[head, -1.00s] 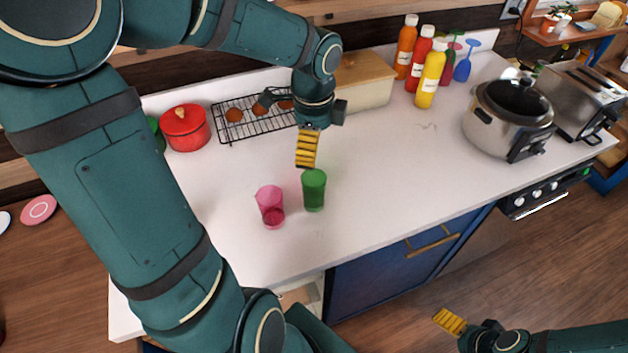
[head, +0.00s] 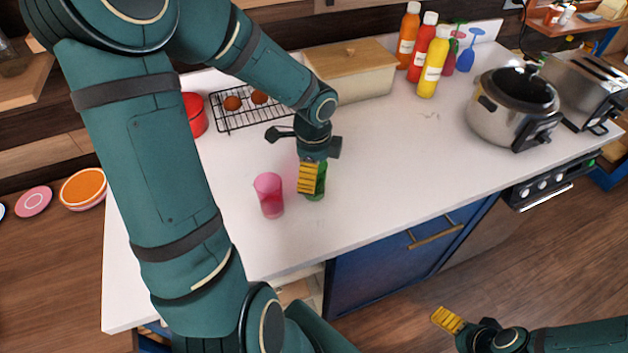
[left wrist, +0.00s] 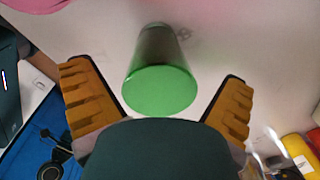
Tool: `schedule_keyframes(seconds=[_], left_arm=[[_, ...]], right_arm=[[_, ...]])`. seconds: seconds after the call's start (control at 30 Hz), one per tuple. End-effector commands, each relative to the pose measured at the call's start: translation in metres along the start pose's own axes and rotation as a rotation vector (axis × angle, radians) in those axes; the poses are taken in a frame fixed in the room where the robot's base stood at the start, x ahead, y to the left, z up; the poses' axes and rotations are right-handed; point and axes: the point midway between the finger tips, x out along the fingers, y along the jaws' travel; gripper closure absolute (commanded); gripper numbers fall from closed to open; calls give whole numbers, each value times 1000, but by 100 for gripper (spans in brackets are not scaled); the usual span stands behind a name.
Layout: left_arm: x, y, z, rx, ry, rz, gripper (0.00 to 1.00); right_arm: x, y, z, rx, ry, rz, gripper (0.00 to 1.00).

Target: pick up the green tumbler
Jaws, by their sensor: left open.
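The green tumbler (head: 319,183) stands on the white counter, partly hidden behind my left gripper in the head view. In the left wrist view the green tumbler (left wrist: 162,78) lies between the two yellow-padded fingers, with a gap on each side. My left gripper (head: 308,178) is open and close to the tumbler; the wrist view shows its fingers (left wrist: 160,105) spread wide. My right gripper (head: 448,320) is low at the front right, away from the counter top; its finger gap is too small to make out.
A pink tumbler (head: 269,195) stands just left of the green one. A wire rack (head: 236,122), a red pot (head: 194,114) and a bread box (head: 350,75) stand at the back. Bottles (head: 432,68) and a cooker (head: 512,105) are to the right. The counter's middle right is clear.

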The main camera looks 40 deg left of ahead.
Motion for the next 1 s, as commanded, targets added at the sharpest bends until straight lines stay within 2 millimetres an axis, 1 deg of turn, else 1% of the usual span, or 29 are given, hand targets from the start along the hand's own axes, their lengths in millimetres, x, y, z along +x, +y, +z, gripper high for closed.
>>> schedule_keyframes(seconds=[0.03,0.1,0.3,0.37,0.4,0.47,0.5,0.53,0.87,0.93,1.0], left_arm=[[4,0,0,1,1,1,1],[6,0,0,1,0,0,1],[5,0,0,1,0,-1,1],[5,0,0,1,0,-1,22],[5,0,0,1,0,-1,36],[5,0,0,1,0,-1,57],[5,0,0,1,0,-1,71],[5,0,0,1,0,-1,80],[5,0,0,1,0,-1,81],[2,0,0,0,0,-2,81],[-6,-1,0,0,0,-4,81]], right_arm=[[2,1,1,0,-2,0,9],[2,1,1,-1,-2,0,9],[1,0,1,-1,-2,0,9],[1,0,1,-1,-2,0,9],[1,0,1,0,-2,0,9],[1,0,1,0,-2,0,9],[1,0,1,0,-2,0,9],[1,0,1,0,-2,0,9],[1,0,1,0,-1,0,9],[0,0,0,0,-1,0,9],[-2,-1,-1,0,1,0,9]])
